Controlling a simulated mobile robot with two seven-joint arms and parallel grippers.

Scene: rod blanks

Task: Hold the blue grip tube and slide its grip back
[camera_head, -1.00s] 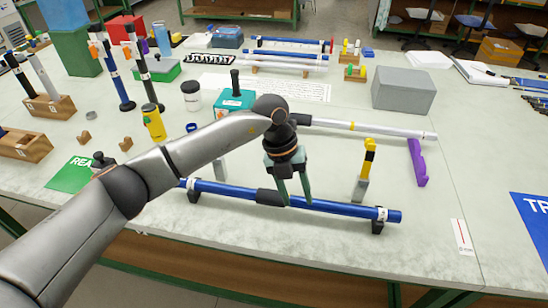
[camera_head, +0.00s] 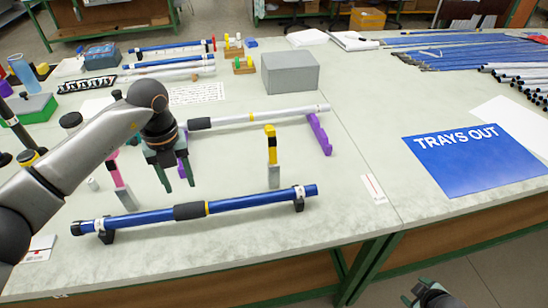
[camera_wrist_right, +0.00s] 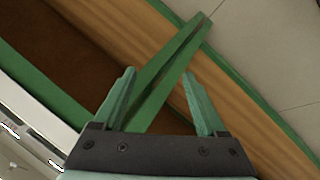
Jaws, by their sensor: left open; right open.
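The blue grip tube (camera_head: 255,202) lies level across two black cradles (camera_head: 104,236) near the table's front edge. My right gripper (camera_head: 424,294) is low at the bottom edge, in front of the table and far from the tube. In the right wrist view its jaws (camera_wrist_right: 163,100) are open with nothing held between them.
A silver tube (camera_head: 260,117) with a black grip rests on purple holders (camera_head: 320,135) behind. A yellow-and-black upright piece (camera_head: 271,150) and a pink-topped one (camera_head: 118,180) stand behind the blue tube. A grey box (camera_head: 290,72) is further back.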

